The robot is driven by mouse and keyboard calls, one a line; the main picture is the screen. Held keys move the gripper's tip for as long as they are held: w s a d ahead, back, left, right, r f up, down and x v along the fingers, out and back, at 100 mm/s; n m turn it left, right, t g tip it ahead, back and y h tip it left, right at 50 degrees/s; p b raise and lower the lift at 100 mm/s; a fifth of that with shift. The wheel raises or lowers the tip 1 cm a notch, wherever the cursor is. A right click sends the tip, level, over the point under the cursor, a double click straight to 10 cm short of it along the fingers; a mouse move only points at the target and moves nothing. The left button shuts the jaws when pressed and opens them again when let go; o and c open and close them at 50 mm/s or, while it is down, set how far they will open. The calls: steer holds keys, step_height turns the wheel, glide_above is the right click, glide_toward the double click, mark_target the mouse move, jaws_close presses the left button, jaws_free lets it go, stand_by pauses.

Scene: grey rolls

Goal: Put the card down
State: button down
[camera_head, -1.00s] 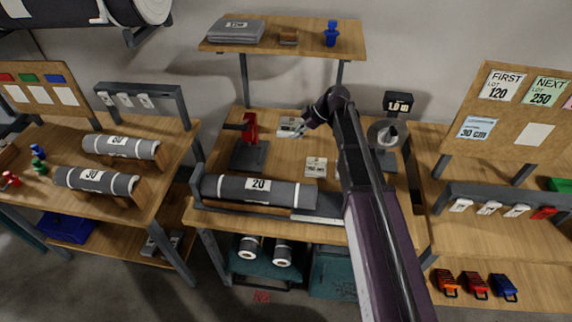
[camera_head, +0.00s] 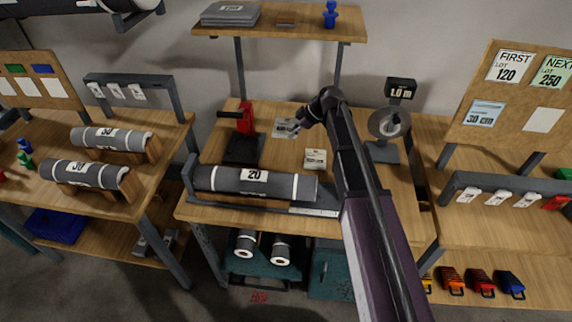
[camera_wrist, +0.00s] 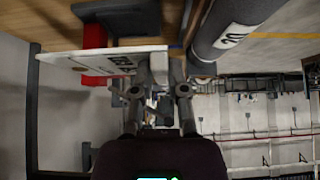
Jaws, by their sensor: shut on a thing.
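My gripper (camera_head: 299,127) is shut on a pale card (camera_head: 284,127) with dark print, seen over the back middle of the centre bench (camera_head: 375,190). In the wrist view, the white card (camera_wrist: 95,62) sticks out to the left from my fingertips (camera_wrist: 159,78), seen nearly edge-on. I cannot tell whether it touches the bench. Another pale printed card or block (camera_head: 315,159) sits on the bench nearer the front.
A grey roll labelled 20 (camera_head: 255,181) lies along the bench front. Bare wood lies around the second card.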

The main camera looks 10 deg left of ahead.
steer(key=b, duration=0.5)
glide_above(285, 165)
steer(key=d, duration=0.2)
step_height(285, 165, down, 7)
steer(key=shift+r, duration=0.15)
steer(key=shift+s+d, duration=0.15)
step_height(285, 165, down, 6)
steer(key=b, duration=0.6)
steer(key=shift+b, duration=0.35)
steer(key=shift+f, duration=0.25)
steer(key=shift+f+b, duration=1.75)
steer(key=shift+b, duration=0.1)
steer(key=shift+f, duration=0.2)
steer(key=c, duration=0.7)
jaws_free()
steer(key=shift+r, duration=0.1)
steer(key=shift+o, duration=0.2)
steer(key=shift+r, duration=0.15)
